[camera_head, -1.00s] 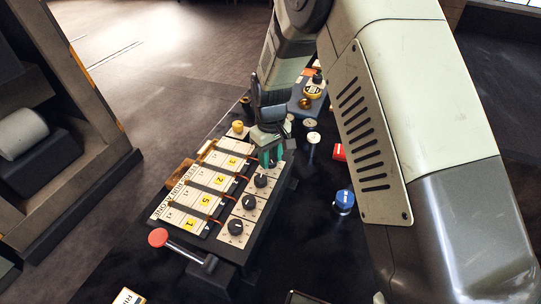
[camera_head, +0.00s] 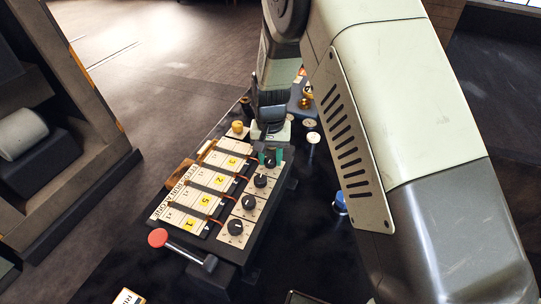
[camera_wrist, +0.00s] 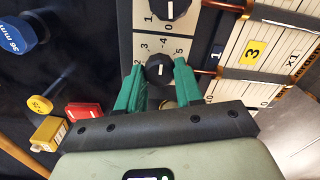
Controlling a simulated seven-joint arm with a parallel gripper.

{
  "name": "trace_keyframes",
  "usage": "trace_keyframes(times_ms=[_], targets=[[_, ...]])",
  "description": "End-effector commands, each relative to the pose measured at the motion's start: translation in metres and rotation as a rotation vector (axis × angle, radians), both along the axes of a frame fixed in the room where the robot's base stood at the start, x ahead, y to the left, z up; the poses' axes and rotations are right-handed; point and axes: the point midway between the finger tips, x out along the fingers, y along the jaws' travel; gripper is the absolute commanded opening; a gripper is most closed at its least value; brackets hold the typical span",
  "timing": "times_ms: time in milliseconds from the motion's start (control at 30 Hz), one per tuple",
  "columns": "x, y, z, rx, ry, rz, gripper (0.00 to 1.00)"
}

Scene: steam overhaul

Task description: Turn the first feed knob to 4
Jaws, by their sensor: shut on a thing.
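The feed panel (camera_head: 227,207) is a long black unit with a row of black knobs on pale dial plates. My gripper (camera_head: 270,158) is at the far-end knob (camera_head: 269,163). In the wrist view my gripper's green fingers (camera_wrist: 160,75) are shut on this knob (camera_wrist: 159,65), one on each side. Its dial (camera_wrist: 160,48) shows 2, 3, 4 and 5 around it. The white line on the knob runs roughly upward in that view, towards about the 4; its exact setting is hard to tell. Part of the dial is behind the fingers.
Neighbouring knobs (camera_head: 260,181) continue towards the near end. Yellow number tags (camera_head: 205,201) sit on the strips to the left. A red-topped lever (camera_head: 158,238) sticks out at the near end. A blue-capped piece (camera_wrist: 27,35) and a red block (camera_wrist: 84,111) lie left in the wrist view.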

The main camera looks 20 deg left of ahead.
Motion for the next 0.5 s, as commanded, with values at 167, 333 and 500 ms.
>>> trace_keyframes(times_ms=[167,333,500], targets=[[-0.0003,-0.0002,-0.0001,-0.001,0.001,-0.029,0.05],[-0.0002,-0.0003,-0.0001,-0.001,0.001,-0.036,0.05],[-0.0002,-0.0003,-0.0002,-0.001,0.001,-0.036,0.05]])
